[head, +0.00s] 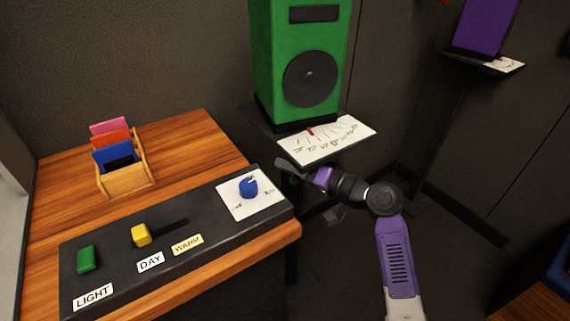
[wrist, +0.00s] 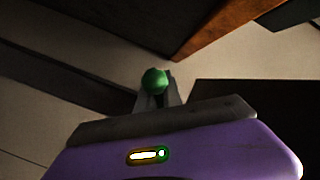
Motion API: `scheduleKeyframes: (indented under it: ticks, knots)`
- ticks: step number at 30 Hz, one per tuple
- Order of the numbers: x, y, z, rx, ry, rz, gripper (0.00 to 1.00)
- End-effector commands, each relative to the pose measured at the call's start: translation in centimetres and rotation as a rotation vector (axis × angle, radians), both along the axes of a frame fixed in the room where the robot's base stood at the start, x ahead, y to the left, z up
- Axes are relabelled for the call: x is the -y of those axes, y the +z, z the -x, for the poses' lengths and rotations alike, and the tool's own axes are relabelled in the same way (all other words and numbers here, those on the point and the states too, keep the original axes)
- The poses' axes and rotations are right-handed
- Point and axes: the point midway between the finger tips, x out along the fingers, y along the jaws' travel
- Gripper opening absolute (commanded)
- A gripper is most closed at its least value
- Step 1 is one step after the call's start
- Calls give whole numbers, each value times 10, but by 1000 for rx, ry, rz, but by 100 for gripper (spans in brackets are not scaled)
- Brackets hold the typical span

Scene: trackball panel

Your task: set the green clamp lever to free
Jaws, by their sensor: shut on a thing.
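The green clamp lever shows as a round green knob (wrist: 155,80) in the wrist view, between the tips of my gripper's fingers. In the head view my gripper (head: 288,172) is at the near left edge of the green speaker's (head: 275,70) stand, just below the white marked card (head: 318,150). My gripper is shut on the green knob. The rest of the lever is hidden by the fingers and the stand. A red pointer (head: 310,131) lies at the card's back edge, by the speaker's base. I cannot read the card's markings.
A black panel (head: 200,228) on the wooden desk (head: 190,135) stands left of my gripper, with a blue knob (head: 248,187), yellow switch (head: 141,235) and green switch (head: 87,260). A purple speaker (head: 483,28) stands at right. Open floor lies right of my arm.

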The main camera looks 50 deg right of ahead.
Motion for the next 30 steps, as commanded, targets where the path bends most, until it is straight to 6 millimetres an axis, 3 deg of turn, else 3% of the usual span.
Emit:
scheduleKeyframes:
  ticks: [12, 29, 30]
  knots:
    - [2, -16, 1, -68, 19, 196, 0]
    - [3, -20, 2, -80, 19, 224, 0]
    - [3, -20, 2, -80, 19, 224, 14]
